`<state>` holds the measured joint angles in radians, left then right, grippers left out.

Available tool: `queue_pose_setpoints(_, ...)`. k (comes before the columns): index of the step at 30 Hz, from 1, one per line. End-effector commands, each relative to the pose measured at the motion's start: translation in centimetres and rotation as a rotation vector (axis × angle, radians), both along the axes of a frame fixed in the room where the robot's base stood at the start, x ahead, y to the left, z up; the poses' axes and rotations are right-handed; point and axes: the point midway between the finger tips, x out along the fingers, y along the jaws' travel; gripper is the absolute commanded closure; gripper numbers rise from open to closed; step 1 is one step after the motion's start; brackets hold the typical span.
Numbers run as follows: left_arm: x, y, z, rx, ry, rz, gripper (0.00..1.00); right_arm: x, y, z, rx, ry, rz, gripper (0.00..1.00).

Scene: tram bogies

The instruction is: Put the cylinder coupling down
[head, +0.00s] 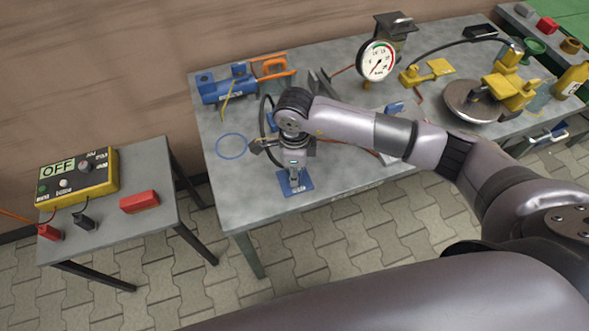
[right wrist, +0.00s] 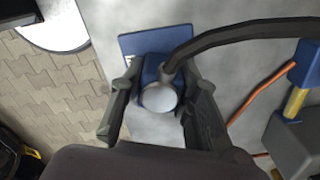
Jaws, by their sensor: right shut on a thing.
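My right gripper (head: 294,160) is shut on the cylinder coupling, above the front left part of the long grey workbench (head: 240,195). In the right wrist view, the coupling (right wrist: 158,98) shows a pale round end and a blue body between the two fingers (right wrist: 155,120). A black hose (right wrist: 230,38) runs from it to the right. A blue plate (head: 296,186) lies on the bench under the gripper; it also shows in the right wrist view (right wrist: 135,45). I cannot tell whether the coupling touches the plate. My left gripper is not in view.
A blue ring (head: 232,146) lies left of the gripper. A blue cylinder (head: 225,90) and an orange tool (head: 272,67) are behind. A dial gauge (head: 377,62) stands farther right. A small side table holds a yellow OFF box (head: 77,178) and a red block (head: 139,201).

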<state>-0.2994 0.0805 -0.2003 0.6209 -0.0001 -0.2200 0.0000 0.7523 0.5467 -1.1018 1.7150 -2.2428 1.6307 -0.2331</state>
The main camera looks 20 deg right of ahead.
Motion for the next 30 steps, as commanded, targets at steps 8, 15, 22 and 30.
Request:
queue_pose_setpoints(8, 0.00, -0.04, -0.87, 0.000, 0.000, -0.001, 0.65, 0.04, -0.01, -0.77, 0.000, -0.001, 0.000, 1.00)
queue_pose_setpoints(15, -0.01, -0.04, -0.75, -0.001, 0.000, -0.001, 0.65, 0.01, -0.01, -0.67, 0.000, 0.000, 0.000, 0.59)
queue_pose_setpoints(22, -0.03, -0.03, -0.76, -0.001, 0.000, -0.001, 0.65, 0.00, -0.02, -0.68, 0.000, 0.000, 0.000, 0.51)
queue_pose_setpoints(30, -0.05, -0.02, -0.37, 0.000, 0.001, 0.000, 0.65, 0.00, -0.01, -0.30, 0.000, 0.000, -0.001, 0.51)
